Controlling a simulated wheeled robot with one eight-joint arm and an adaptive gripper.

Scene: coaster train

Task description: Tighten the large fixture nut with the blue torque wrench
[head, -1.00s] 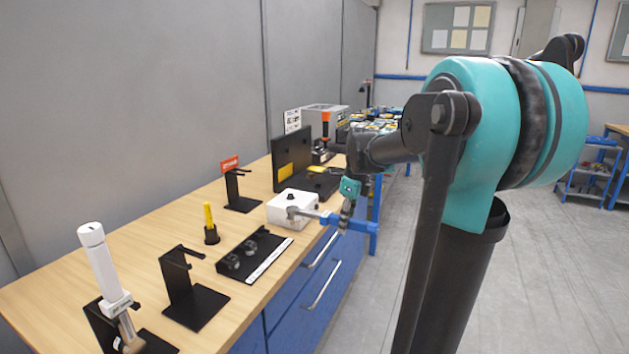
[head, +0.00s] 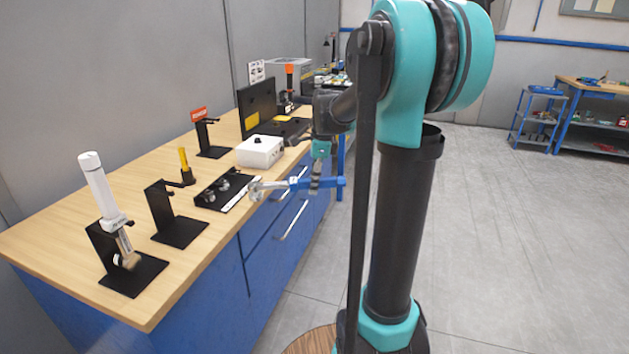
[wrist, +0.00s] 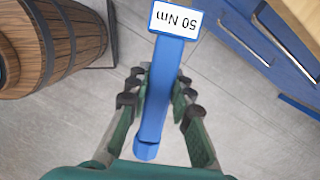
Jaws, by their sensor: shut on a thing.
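My gripper (head: 316,184) is shut on the blue torque wrench (head: 330,183). The wrench is held level out past the bench's front edge, with its silver head (head: 257,189) pointing left towards the bench. In the wrist view my gripper (wrist: 157,85) has its fingers on both sides of the blue handle (wrist: 155,105), which bears a white label reading 50 Nm (wrist: 176,20). A black fixture plate (head: 212,202) with several round metal parts (head: 222,188) lies on the bench just left of the wrench head, apart from it. Which part is the large nut is too small to tell.
Black stands (head: 180,232) line the bench (head: 130,195), one holding a white-handled tool (head: 97,185). A white box (head: 260,151) and yellow-handled tool (head: 184,160) stand near the plate. Blue drawers with handles (head: 292,220) face the aisle. A barrel (wrist: 45,45) shows in the wrist view.

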